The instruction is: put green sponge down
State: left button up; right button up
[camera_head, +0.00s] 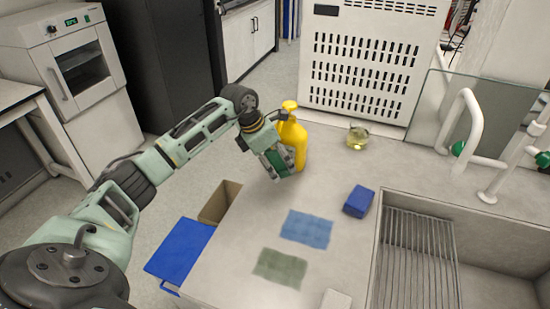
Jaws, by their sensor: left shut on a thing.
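My left gripper (280,164) is over the back left part of the counter, pointing down. It is shut on the green sponge (274,161), of which a dark green strip shows between the fingers. The sponge's lower edge is close to the counter, but I cannot tell whether it touches. A yellow spray bottle (293,140) stands right behind and beside the gripper, partly covered by it. My right gripper is not in view.
The counter holds a blue sponge (358,201), a blue cloth (306,229), a green cloth (280,267) and a beaker of yellowish liquid (357,138). A sink with a rack (417,262) is at the right. A blue-lidded bin (181,251) is beside the counter's left edge.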

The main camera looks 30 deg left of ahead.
pick_arm(q)
jog(key=o, duration=1)
jog(key=shift+w+f, duration=0.1)
jog(key=shift+w, duration=0.1)
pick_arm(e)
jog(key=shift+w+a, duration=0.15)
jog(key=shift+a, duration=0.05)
pick_arm(q)
jog(key=shift+s, duration=0.1)
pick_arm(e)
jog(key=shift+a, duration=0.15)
pick_arm(q)
jog(key=b+v, duration=0.2)
jog(key=v, duration=1)
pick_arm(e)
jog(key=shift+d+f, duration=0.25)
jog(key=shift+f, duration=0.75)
